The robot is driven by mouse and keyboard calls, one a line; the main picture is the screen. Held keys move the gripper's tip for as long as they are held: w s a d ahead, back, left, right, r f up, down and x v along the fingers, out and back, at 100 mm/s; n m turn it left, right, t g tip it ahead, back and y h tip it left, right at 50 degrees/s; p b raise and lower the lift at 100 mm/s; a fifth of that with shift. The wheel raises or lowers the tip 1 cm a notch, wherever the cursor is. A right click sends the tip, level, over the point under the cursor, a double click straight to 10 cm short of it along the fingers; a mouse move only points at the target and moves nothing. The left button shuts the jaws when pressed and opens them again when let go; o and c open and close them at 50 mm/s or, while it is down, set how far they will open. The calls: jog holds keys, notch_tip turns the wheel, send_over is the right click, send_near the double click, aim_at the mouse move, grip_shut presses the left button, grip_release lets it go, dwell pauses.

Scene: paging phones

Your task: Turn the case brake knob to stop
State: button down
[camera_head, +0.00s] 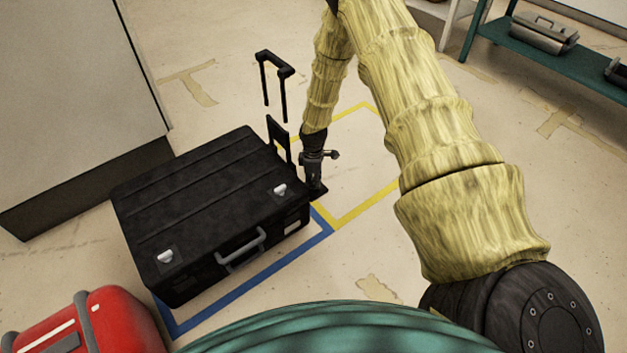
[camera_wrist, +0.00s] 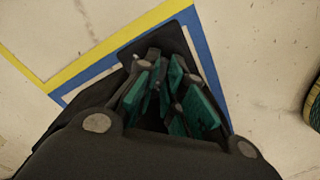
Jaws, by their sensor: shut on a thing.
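The black case (camera_head: 205,195) lies flat on the floor, with two silver latches and a grey handle on its near side and a raised pull handle (camera_head: 275,68) at the back. My gripper (camera_head: 315,186) points down at the case's right end, close against it. In the wrist view my gripper's teal-padded fingers (camera_wrist: 165,88) are closed in on a small dark part, which I take to be the brake knob. The knob is mostly hidden by the fingers, so its setting cannot be read. A dark flat piece (camera_wrist: 184,38) shows beyond the fingertips.
A red case (camera_head: 115,318) stands at the lower left. Blue tape (camera_head: 290,262) and yellow tape (camera_head: 365,206) mark the floor around the black case. A grey panel stands at the left. A green shelf (camera_head: 545,58) is at the upper right. Floor right of my gripper is clear.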

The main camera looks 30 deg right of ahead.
jog(key=shift+r+m+p, duration=0.1)
jog(key=shift+m+p, duration=0.2)
jog(key=shift+p, duration=0.05)
jog(key=m+p, duration=0.2)
jog(key=shift+r+m+p, duration=0.15)
jog(key=shift+m+p, duration=0.15)
jog(key=m+p, duration=0.3)
jog(key=m, duration=0.2)
jog(key=m+p, duration=0.2)
jog(key=m, duration=0.3)
jog(key=m+p, duration=0.1)
jog(key=m, duration=0.3)
jog(key=shift+f+m+p, duration=0.2)
jog(key=shift+m+p, duration=0.15)
jog(key=shift+m, duration=0.05)
jog(key=c, duration=1.5)
grip_release()
